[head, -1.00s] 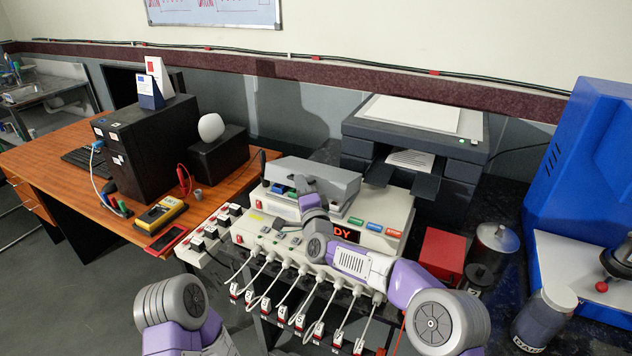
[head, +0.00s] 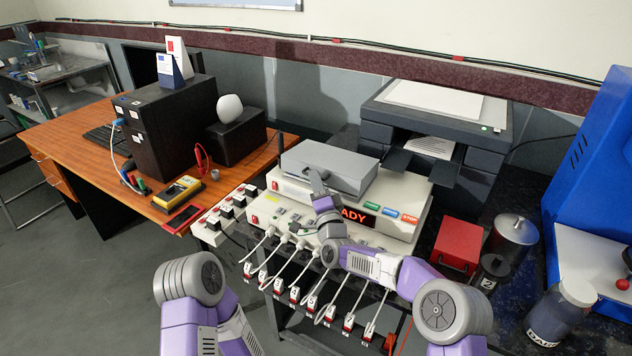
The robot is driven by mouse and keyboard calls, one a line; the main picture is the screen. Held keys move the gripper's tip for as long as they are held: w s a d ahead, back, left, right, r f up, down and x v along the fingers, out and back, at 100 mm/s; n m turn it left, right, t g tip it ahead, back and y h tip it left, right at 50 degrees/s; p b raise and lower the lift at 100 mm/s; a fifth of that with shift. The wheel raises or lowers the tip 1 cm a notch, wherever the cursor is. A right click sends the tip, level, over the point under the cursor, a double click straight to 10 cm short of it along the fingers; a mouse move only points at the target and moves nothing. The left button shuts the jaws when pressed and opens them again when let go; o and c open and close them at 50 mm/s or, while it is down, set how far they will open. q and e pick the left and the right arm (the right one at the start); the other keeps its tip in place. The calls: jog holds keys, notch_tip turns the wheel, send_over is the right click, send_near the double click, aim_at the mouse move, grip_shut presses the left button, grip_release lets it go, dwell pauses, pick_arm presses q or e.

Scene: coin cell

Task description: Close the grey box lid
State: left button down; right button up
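The grey box (head: 330,168) sits on top of the cream machine with the red READY display. Its lid looks down and level, and no interior shows. My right gripper (head: 317,182) is at the front face of the box, close to or touching it; I cannot tell which. Its fingers are small and seen from behind, so whether they are open or shut is unclear. My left arm is at the lower left, and its gripper is not visible.
The cream machine (head: 405,235) has coloured buttons on its front. A power strip with several white plugs and cables lies in front of it. A dark printer (head: 490,150) stands behind right, and a red box (head: 458,245) right. A wooden desk (head: 75,140) is left.

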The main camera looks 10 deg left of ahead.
jog(key=shift+o, duration=0.6)
jog(key=shift+w+d+f, duration=0.4)
jog(key=shift+f, duration=0.05)
jog(key=shift+r, duration=0.1)
jog(key=shift+s+a+p+v, duration=0.1)
jog(key=shift+a+p+v, duration=0.15)
jog(key=shift+v, duration=1.65)
jog(key=shift+s+a+p+v, duration=0.15)
jog(key=shift+p+v, duration=0.2)
jog(key=shift+v, duration=1.55)
jog(key=shift+r, duration=0.15)
